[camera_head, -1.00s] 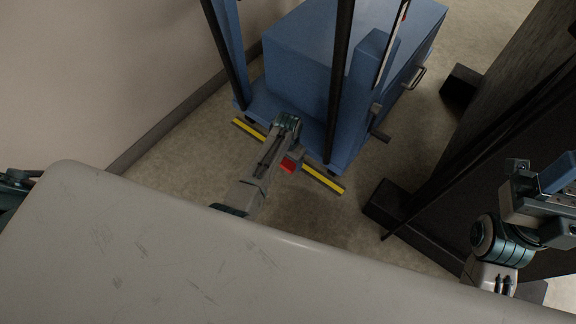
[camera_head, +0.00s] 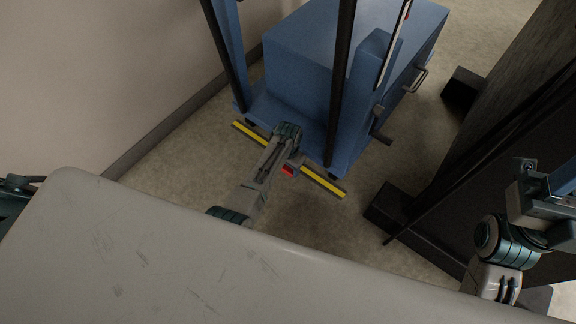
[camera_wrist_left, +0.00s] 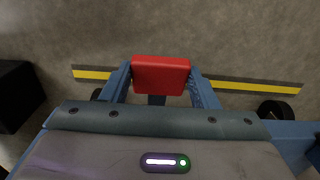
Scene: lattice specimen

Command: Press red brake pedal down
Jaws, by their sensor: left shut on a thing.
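The red brake pedal (camera_head: 287,170) is at the foot of the blue wheeled machine (camera_head: 312,52), by the yellow-striped bar. In the head view my left gripper (camera_head: 293,162) is down at the pedal and partly hides it. In the left wrist view the red pedal (camera_wrist_left: 160,75) sits between the two blue fingers, which are shut on its sides. How far down the pedal is cannot be told. My right gripper (camera_head: 550,190) is at the right edge, partly cut off and away from the pedal; its jaws cannot be made out.
The yellow-striped bar (camera_head: 325,184) runs low along the machine's front. A dark upright structure (camera_head: 510,110) with feet stands on the right. A wall (camera_head: 100,70) is on the left. Bare floor (camera_head: 190,165) lies between. A lever (camera_head: 382,134) sticks out from the machine.

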